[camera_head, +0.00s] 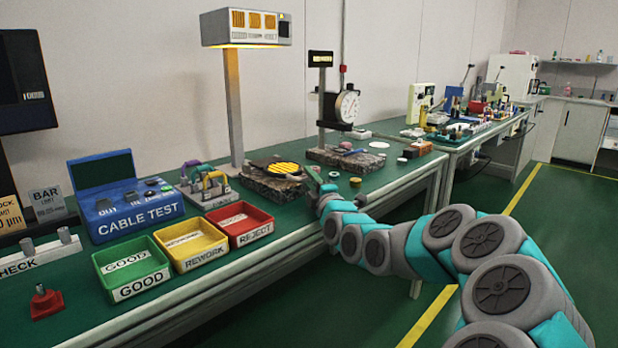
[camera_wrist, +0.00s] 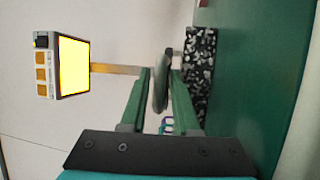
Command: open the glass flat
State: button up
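The glass flat (camera_head: 283,168) is a round disc with yellow and black stripes, on a speckled stone block (camera_head: 272,187) under the lit lamp in the head view. In the wrist view, which is turned sideways, a dark round disc, apparently the flat (camera_wrist: 160,80), shows nearly edge-on. My gripper (camera_head: 314,180) is at the right side of the block. In the wrist view its two green fingers (camera_wrist: 160,72) are apart, one on each side of the disc; I cannot tell whether they touch it. Any hinge or handle is hidden or too small to make out.
The lamp (camera_head: 246,27) overhangs the block on a post. A dial gauge stand (camera_head: 347,106) stands to its right. Green, yellow and red bins (camera_head: 240,222) and a blue cable tester (camera_head: 125,208) lie to the left. Small round parts (camera_head: 355,182) sit near the bench edge.

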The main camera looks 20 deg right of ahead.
jog(key=shift+w, duration=0.1)
grip_shut()
dwell(1.5)
